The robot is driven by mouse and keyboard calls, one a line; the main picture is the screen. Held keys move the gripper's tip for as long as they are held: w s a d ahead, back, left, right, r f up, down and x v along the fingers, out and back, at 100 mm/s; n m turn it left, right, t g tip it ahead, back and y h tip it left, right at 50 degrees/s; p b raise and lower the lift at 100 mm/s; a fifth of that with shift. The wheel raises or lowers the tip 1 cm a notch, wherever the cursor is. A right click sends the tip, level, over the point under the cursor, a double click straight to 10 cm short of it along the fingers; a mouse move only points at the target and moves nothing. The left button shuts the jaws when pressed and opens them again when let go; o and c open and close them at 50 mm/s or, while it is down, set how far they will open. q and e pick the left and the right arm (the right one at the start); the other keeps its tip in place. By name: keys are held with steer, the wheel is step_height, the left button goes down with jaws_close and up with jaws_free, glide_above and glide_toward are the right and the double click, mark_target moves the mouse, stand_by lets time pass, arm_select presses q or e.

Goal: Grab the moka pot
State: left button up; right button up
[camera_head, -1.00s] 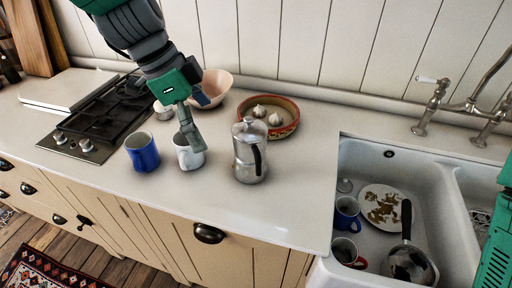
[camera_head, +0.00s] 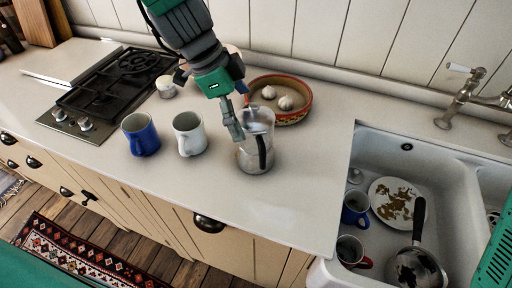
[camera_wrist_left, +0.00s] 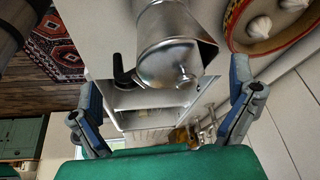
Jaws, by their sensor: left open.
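The silver moka pot (camera_head: 257,152) with a black handle stands upright on the counter, in front of the red-rimmed bowl. My left gripper (camera_head: 238,118) is at the pot's upper left in the head view, and its near finger covers part of the pot's top. In the left wrist view the moka pot (camera_wrist_left: 172,45) lies ahead, between the lines of the two spread fingers of my left gripper (camera_wrist_left: 168,112). The jaws are open and empty. I cannot tell whether a finger touches the pot. My right gripper does not show.
A white mug (camera_head: 188,134) and a blue mug (camera_head: 140,135) stand left of the pot. The bowl (camera_head: 292,117) with garlic sits behind it. A gas hob (camera_head: 110,85) is at the left and a sink (camera_head: 380,150) with dishes at the right. The counter front is clear.

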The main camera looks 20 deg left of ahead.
mark_target(249, 120)
arm_select(q)
steer(key=x, duration=0.4)
steer(key=shift+w+d+f, duration=0.1)
steer(key=shift+d+f, duration=0.05)
steer(key=shift+d, duration=0.05)
steer(key=shift+w+d+f, duration=0.1)
steer(key=shift+d+f, duration=0.05)
steer(key=shift+d, duration=0.15)
steer(key=c, duration=0.3)
steer(key=shift+a, duration=0.2)
steer(key=c, duration=1.5)
steer(key=shift+o, duration=0.2)
